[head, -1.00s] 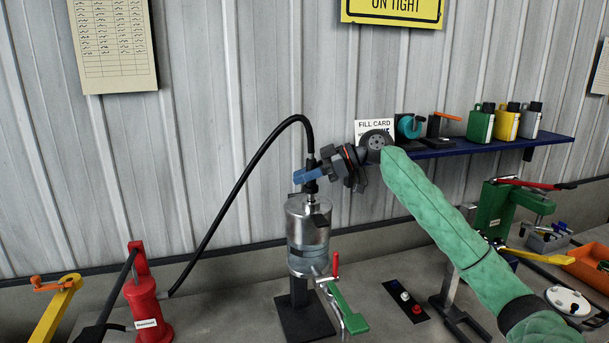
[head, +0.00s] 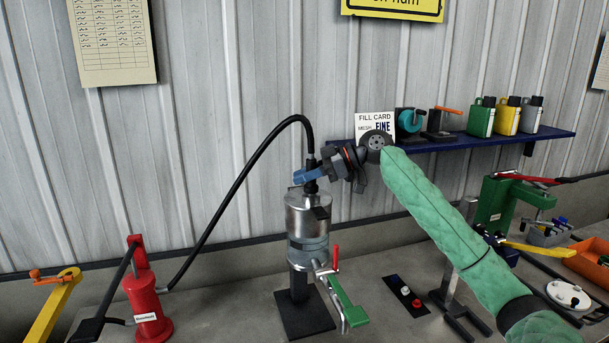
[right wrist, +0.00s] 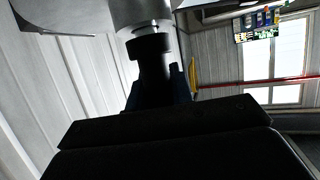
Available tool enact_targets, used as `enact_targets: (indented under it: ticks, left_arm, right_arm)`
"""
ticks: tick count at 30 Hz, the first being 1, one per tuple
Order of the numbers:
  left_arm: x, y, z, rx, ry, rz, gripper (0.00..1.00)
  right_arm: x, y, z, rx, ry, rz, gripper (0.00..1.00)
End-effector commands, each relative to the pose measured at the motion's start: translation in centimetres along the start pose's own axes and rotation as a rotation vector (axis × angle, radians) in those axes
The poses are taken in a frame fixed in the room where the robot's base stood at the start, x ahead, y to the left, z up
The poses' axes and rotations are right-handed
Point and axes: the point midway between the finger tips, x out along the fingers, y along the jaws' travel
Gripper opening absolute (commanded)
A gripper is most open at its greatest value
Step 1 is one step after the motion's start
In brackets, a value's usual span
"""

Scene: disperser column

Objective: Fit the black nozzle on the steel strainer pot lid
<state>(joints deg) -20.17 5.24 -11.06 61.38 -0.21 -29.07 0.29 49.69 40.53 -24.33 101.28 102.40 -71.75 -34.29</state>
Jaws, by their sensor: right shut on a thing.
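The steel strainer pot (head: 307,218) stands upright on a dark stand with its lid (head: 308,192) on top. The black nozzle (head: 311,167) is at the end of a black hose (head: 220,205) that arches over from the left. My right gripper (head: 308,175), with blue fingers, is shut on the nozzle just above the lid. In the right wrist view the dark nozzle (right wrist: 150,65) lines up with a pale metal fitting on the pot (right wrist: 140,16). Whether it is fully seated cannot be told. My left gripper is not in view.
A red pump (head: 146,300) stands at the left, joined to the hose. A green handle (head: 347,302) and red crank stick out at the pot's lower right. A blue shelf (head: 450,148) with bottles is behind my right arm. A button panel (head: 406,296) lies on the bench.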

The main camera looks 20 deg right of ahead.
Motion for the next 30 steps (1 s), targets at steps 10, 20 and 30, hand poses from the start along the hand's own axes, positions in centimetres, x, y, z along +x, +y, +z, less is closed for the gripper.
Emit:
enact_targets:
  ticks: [10,20,30]
  left_arm:
    - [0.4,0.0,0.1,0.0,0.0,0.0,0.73]
    - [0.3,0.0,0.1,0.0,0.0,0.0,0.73]
    - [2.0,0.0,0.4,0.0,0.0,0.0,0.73]
  right_arm:
    - [0.2,0.0,0.6,-0.001,0.001,0.0,0.24]
    - [0.2,0.0,0.6,0.0,0.0,0.0,0.48]
    - [-2.4,0.1,1.0,0.0,0.0,0.002,0.48]
